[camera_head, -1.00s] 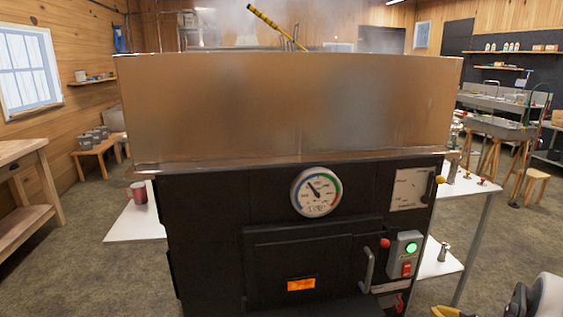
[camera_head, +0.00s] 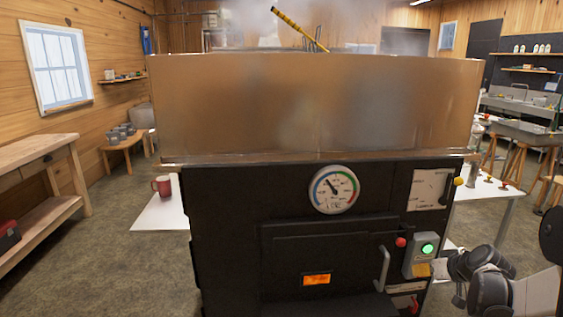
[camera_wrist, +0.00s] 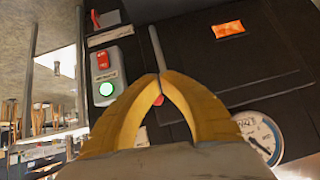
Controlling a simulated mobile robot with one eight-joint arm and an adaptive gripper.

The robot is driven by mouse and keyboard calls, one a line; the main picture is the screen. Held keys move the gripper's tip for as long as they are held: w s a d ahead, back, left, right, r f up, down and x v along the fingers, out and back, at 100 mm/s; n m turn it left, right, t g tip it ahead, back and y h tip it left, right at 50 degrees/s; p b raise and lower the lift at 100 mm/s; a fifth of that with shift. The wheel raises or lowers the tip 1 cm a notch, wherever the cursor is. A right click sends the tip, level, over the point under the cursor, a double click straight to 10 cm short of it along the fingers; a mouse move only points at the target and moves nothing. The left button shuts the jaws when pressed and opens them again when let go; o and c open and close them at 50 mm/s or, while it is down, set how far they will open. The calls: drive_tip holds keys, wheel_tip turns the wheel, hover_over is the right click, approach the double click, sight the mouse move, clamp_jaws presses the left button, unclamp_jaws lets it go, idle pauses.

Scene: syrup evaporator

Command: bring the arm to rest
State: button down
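My gripper (camera_head: 421,270) is at the lower right in the head view, its yellow fingertips overlapping the lower part of the grey switch box (camera_head: 427,243). In the wrist view the two yellow fingers of my gripper (camera_wrist: 160,76) meet at their tips with nothing visible between them. My grey arm (camera_head: 490,285) reaches in from the right edge. The switch box (camera_wrist: 104,75) also shows in the wrist view, with a lit green light and a red rocker switch. I cannot tell whether the fingers touch the evaporator front.
The black evaporator (camera_head: 225,235) with its broad metal pan (camera_head: 300,105) fills the middle. Its front carries a round gauge (camera_head: 333,189), a door handle (camera_head: 382,268) and a red knob (camera_head: 401,242). A red mug (camera_head: 162,186) stands at left.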

drive_tip(key=s+a+r+g, duration=0.1)
drive_tip(key=s+a+r, duration=0.5)
drive_tip(key=s+a, duration=0.15)
drive_tip(key=s+a+r+g, duration=0.1)
drive_tip(key=s+a+r, duration=0.45)
drive_tip(key=a, duration=0.35)
drive_tip(key=s+a+h, duration=0.1)
drive_tip(key=s+a, duration=0.2)
drive_tip(key=s, duration=0.5)
drive_tip(key=s+a, duration=0.3)
drive_tip(key=s, duration=0.5)
drive_tip(key=shift+s+a+f+m+h, duration=0.3)
drive_tip(key=shift+s+a+f+h, duration=0.05)
drive_tip(key=shift+f+h, duration=0.1)
